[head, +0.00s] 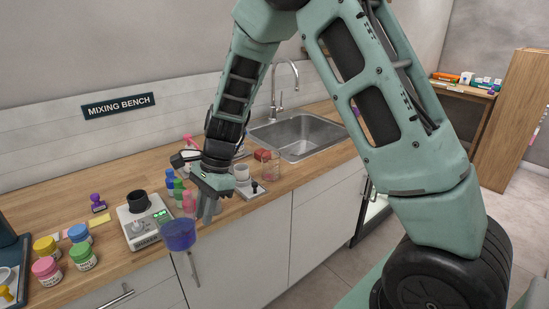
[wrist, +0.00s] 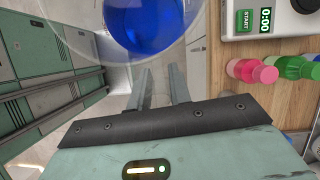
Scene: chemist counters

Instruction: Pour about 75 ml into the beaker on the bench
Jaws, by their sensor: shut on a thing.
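My gripper (head: 203,210) is shut on a clear vessel with blue liquid (head: 179,235), out in front of the counter's front edge. In the wrist view, the vessel (wrist: 68,32) is beyond my fingers (wrist: 162,85), and the blue liquid (wrist: 145,20) shows inside it. The vessel looks about upright in the head view. A clear glass beaker (head: 271,166) stands on the wooden bench (head: 135,186), right of my gripper and near the sink. Its contents are hard to tell.
A white device (head: 143,226) with a green display and black cup stands left of my gripper; its START panel (wrist: 245,20) shows 0:00. Pink bottles (wrist: 240,70) and green bottles (wrist: 290,67) stand close by. Several lidded jars (head: 84,257) are at left. A sink (head: 300,135) lies behind.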

